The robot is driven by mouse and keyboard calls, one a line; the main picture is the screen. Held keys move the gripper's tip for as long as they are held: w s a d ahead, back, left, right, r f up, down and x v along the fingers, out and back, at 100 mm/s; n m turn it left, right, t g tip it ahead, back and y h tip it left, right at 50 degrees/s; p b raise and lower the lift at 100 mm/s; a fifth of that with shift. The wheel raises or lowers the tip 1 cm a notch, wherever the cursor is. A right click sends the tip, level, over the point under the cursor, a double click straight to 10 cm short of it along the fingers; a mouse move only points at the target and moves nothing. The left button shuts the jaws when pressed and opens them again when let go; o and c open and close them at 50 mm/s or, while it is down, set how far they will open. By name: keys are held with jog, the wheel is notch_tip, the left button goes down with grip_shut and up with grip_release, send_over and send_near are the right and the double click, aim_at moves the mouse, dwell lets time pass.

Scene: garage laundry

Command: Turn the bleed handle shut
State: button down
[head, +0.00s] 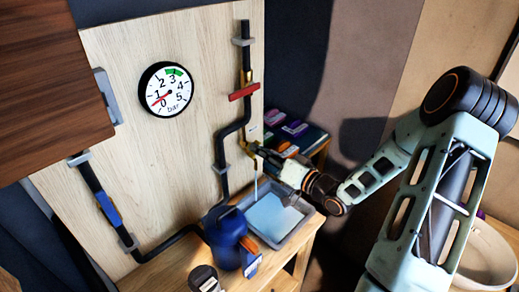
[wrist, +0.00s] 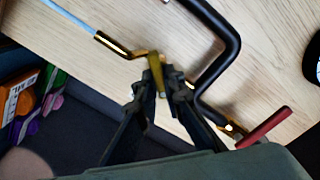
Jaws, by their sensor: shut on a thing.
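The yellow bleed handle (wrist: 156,72) sits on the brass bleed spout (wrist: 116,44) in the wrist view. My gripper (wrist: 160,88) is shut on this handle, one dark finger on each side. In the head view my gripper (head: 263,153) is at the spout, below the red handle, and mostly hides the bleed handle. A pale blue stream of water (head: 256,186) runs down from the spout into a grey tray (head: 303,211). The stream also shows in the wrist view (wrist: 70,20).
A red handle (head: 243,92) is on the black pipe (head: 222,150) above. The round gauge (head: 167,89) has its red needle near the low end. A blue vessel (head: 226,235) stands left of the tray. Coloured items (head: 294,128) lie behind my gripper.

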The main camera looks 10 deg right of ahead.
jog(key=c, duration=2)
grip_release()
jog(key=shift+c, duration=0.2)
jog(key=v, duration=1.2)
jog(key=shift+c, duration=0.3)
